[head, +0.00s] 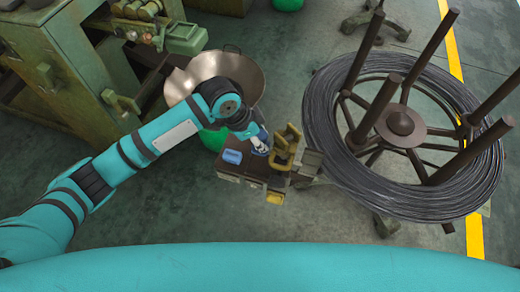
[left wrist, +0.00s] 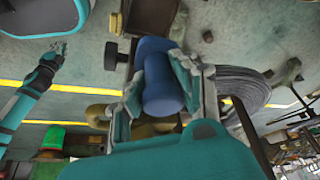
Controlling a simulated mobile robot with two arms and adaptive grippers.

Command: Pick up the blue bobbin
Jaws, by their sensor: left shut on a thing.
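The blue bobbin (left wrist: 163,88) is between the two fingers of my left gripper (left wrist: 168,95) in the left wrist view. The fingers are shut on it from both sides. In the head view my left gripper (head: 260,144) is above a small dark bench (head: 258,172), close to its brass-coloured fixture. A small blue piece (head: 232,156) shows at the bench's left side; I cannot tell whether it is part of the held bobbin. My right gripper (left wrist: 57,52) shows small and distant in the left wrist view; its fingers are unclear.
A brass-coloured fixture (head: 286,146) stands on the bench. A large wire coil (head: 335,165) on a brown spool stand (head: 402,122) is to the right. A metal bowl (head: 245,72) and a green machine (head: 72,62) are behind my left arm. Open floor (head: 165,225) lies in front.

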